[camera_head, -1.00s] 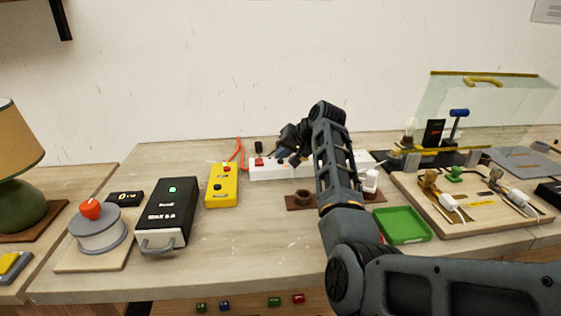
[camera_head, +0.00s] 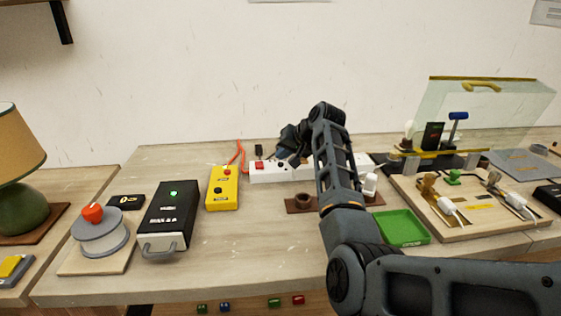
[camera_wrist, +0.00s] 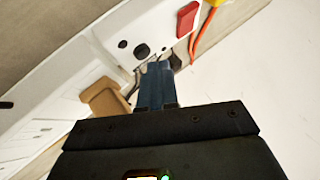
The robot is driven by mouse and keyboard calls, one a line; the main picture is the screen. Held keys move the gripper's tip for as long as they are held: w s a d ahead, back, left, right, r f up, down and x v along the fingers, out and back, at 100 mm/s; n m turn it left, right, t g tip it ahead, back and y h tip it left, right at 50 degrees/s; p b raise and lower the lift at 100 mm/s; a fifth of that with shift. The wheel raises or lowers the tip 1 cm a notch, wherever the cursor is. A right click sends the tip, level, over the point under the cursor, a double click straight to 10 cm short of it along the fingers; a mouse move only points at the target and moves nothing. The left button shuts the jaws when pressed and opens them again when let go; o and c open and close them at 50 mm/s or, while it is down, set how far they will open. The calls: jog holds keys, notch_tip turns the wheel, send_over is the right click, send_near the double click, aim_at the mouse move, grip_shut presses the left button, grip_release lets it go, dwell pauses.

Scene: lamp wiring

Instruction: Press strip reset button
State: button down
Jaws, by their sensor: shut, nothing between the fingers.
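The white power strip (camera_head: 262,177) lies along the back of the table near the wall. It has a red rocker switch (camera_head: 259,166) at its left end, which also shows in the wrist view (camera_wrist: 187,18). A round black button-like spot (camera_wrist: 141,50) and a smaller dark dot (camera_wrist: 122,43) are on the strip near that end. I cannot tell for sure which is the reset button. My gripper (camera_head: 284,158) is over the strip, right of the switch. Its blue fingers (camera_wrist: 157,72) are shut and empty, with tips close to the round black spot. Contact cannot be made out.
A yellow box (camera_head: 223,188) with an orange cable stands left of the strip. A brown block (camera_wrist: 105,98) is beside my fingers. A brown holder (camera_head: 302,202) and green tray (camera_head: 402,228) are in front. The front middle of the table is clear.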

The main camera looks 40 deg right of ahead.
aim_at(283, 166)
jog(key=shift+r, duration=0.2)
notch_tip(283, 166, up, 5)
jog(key=p, duration=0.4)
dwell(0.3)
jog(key=shift+f, duration=0.1)
dwell(0.7)
